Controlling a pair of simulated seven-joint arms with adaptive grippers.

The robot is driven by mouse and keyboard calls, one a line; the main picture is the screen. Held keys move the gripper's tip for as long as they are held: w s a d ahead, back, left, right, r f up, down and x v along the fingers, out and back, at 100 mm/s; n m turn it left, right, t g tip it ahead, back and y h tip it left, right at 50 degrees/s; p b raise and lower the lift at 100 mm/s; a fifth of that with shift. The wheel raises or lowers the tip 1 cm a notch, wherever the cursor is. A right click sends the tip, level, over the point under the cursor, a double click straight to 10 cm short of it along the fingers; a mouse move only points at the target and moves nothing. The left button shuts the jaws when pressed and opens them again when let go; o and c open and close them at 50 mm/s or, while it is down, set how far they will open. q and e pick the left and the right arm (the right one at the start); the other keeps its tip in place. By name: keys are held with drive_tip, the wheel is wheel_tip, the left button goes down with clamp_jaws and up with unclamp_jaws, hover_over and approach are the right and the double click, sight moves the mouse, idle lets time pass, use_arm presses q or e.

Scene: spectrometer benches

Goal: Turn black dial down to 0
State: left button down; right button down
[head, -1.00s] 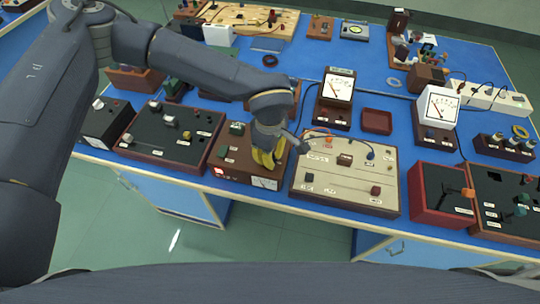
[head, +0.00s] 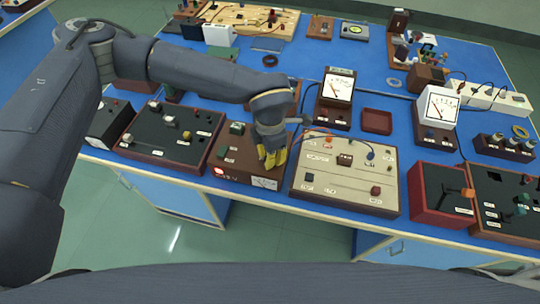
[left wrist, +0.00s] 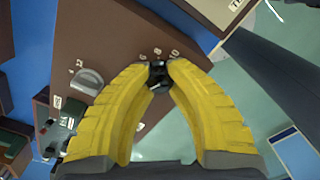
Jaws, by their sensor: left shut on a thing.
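The black dial (left wrist: 158,76) shows between my fingertips in the left wrist view, on the brown top of a control box (left wrist: 95,35). Small white number labels ring one side of it. In the head view the same box (head: 228,170) stands near the table's front edge, and my gripper hides the dial there. My left gripper (head: 273,163) has yellow fingers pointing down over the box's right part. In the left wrist view the left gripper (left wrist: 160,68) is shut on the black dial. My right gripper is in neither view.
A cream circuit board (head: 340,182) sits close to the right of the box. A black-topped board (head: 165,138) sits to its left. Meters (head: 337,90) stand behind, and a red box (head: 440,190) is further right. The blue table's front edge is close.

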use_arm(q)
drive_tip(key=n, duration=0.4)
drive_tip(key=shift+n, duration=0.7)
drive_tip(key=c, duration=1.1)
unclamp_jaws()
wheel_tip(320, 180, up, 12)
